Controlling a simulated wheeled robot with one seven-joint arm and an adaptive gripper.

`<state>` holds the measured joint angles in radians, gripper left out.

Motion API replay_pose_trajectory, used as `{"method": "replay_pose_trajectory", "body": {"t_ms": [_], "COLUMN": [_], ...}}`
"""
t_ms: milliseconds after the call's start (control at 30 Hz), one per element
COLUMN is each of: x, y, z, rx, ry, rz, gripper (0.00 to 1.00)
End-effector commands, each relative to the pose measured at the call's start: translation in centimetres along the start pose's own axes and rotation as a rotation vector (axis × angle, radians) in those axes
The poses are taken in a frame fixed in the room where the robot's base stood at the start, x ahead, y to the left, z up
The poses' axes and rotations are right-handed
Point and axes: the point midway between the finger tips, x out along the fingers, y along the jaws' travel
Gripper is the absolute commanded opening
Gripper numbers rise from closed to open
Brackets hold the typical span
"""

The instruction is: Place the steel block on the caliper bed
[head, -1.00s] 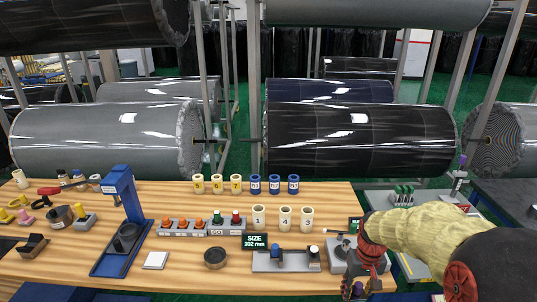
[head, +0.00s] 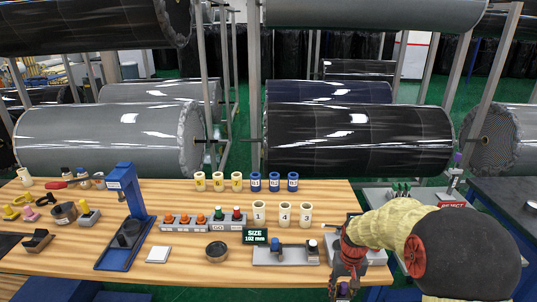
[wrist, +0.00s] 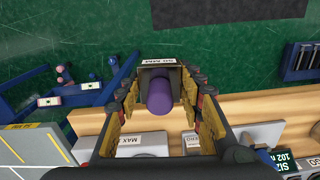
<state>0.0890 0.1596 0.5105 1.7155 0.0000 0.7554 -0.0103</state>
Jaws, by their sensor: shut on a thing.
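My gripper (head: 343,285) is at the table's front right edge, right of the caliper bed. In the wrist view my gripper (wrist: 160,100) is shut on a dark block (wrist: 157,62) with a white label and a purple knob (wrist: 160,97); I take it for the steel block. The knob also shows low in the head view (head: 343,290). The caliper bed (head: 270,257) is a grey base with a blue post and a white-topped dark post. Its display (head: 255,237) reads SIZE 102 mm. The held block is apart from the bed.
A grey fixture (head: 374,258) stands beside my gripper. Wrapped rolls (head: 360,140) lie behind the table.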

Motion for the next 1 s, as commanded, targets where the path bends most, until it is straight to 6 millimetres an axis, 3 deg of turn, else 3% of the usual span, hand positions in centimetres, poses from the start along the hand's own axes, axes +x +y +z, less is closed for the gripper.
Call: {"method": "replay_pose_trajectory", "body": {"t_ms": [100,233,667,767,1000], "x": [3.6,6.0,7.2,9.4,17.8], "y": [-2.2,-3.8,-4.6,-4.5,-4.3], "z": [0.1,0.8,1.2,1.6,3.7], "rx": [-0.031,-0.062,-0.079,-0.079,-0.079], "ry": [-0.005,-0.001,0.000,-0.006,-0.007], "rz": [0.000,0.000,0.000,0.000,0.000], "gripper": [0.00,0.00,0.00,0.00,0.00]}}
